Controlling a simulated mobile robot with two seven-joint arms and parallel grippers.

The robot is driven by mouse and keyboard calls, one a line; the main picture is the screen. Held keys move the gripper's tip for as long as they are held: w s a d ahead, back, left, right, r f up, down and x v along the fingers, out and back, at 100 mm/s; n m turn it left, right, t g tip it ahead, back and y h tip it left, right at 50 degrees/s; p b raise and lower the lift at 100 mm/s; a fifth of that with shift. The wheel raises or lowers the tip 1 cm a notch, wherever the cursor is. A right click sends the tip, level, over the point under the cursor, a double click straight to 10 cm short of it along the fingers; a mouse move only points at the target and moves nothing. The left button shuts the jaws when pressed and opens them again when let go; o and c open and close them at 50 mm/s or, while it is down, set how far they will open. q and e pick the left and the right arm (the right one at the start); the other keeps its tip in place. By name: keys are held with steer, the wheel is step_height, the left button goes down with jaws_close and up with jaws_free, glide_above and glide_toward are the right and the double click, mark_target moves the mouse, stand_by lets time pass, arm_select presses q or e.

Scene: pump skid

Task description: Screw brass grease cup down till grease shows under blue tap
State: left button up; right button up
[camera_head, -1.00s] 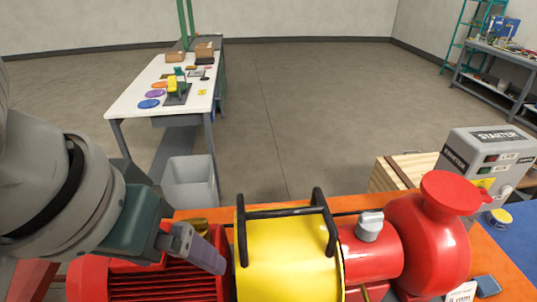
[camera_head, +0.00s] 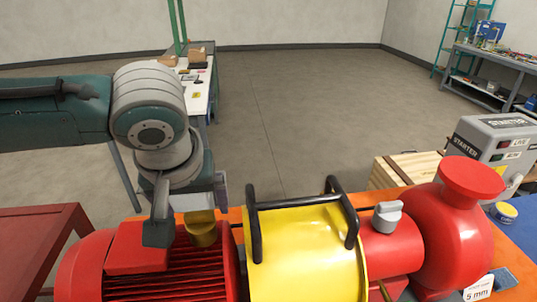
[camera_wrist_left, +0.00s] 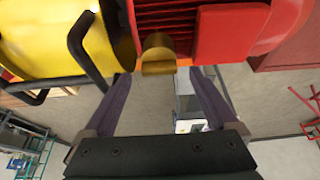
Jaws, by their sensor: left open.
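A brass-coloured cup (camera_head: 201,229) stands beside the ribbed red motor, left of the yellow guard. It also shows in the left wrist view (camera_wrist_left: 158,54), at the top middle, just beyond my fingertips. My left gripper (camera_head: 188,217) is open above the cup, with one finger to its left and the other towards its right. In the left wrist view the open gripper (camera_wrist_left: 160,76) has nothing between its fingers. I cannot make out a blue tap or any grease. My right gripper is not in view.
The yellow guard (camera_head: 305,258) with black handles is close right of the cup. The red motor (camera_head: 150,275) is at the left. A grey knob (camera_head: 388,215) sits on the red pump. The starter box (camera_head: 495,145) is at the right.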

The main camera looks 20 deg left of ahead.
arm_select(q)
steer(key=shift+x, duration=0.8)
steer(key=shift+c, duration=0.2)
steer(key=c, duration=1.3)
